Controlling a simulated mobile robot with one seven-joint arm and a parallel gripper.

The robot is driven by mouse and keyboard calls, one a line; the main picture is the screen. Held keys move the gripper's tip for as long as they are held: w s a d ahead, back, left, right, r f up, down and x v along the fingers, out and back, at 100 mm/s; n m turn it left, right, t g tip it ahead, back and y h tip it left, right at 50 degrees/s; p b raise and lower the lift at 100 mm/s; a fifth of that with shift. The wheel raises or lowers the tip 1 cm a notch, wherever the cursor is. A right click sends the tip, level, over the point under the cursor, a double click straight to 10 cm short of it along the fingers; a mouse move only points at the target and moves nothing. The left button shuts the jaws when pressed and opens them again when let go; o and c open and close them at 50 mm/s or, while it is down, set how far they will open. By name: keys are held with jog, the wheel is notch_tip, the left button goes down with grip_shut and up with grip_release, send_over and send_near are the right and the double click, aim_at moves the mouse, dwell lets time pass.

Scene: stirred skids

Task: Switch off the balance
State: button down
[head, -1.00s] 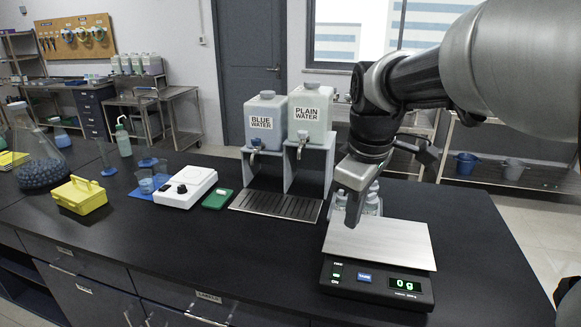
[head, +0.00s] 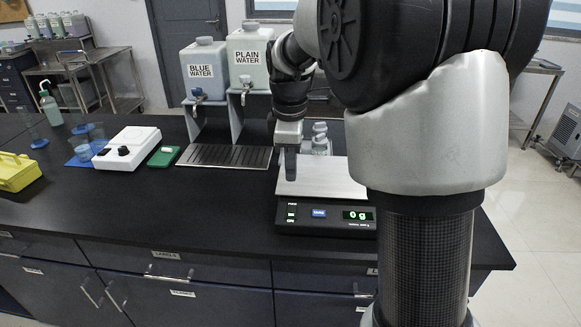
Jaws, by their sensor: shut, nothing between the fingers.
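The balance (head: 299,217) stands on the black bench near its front edge, with a bare metal pan (head: 325,181) on top. Its display (head: 357,215) is lit and reads 0 g. A small green-lit switch (head: 291,214) is at the left of its front panel, beside a blue button (head: 319,213). My gripper (head: 290,174) points down over the left part of the pan, shut and empty. Whether its tips touch the pan I cannot tell. My arm hides the balance's right end.
Clear bottles (head: 320,140) stand just behind the pan. The blue water (head: 204,75) and plain water (head: 249,58) dispensers stand behind left, over a drip tray (head: 222,156). A white device (head: 127,147) and green object (head: 164,156) lie left. The bench front left of the balance is clear.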

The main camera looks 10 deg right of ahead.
aim_at(291, 207)
jog(key=f, duration=0.6)
jog(key=w+f+b, duration=0.1)
jog(key=f, duration=0.3)
jog(key=shift+w+d+f, duration=0.1)
jog(key=shift+d, duration=0.1)
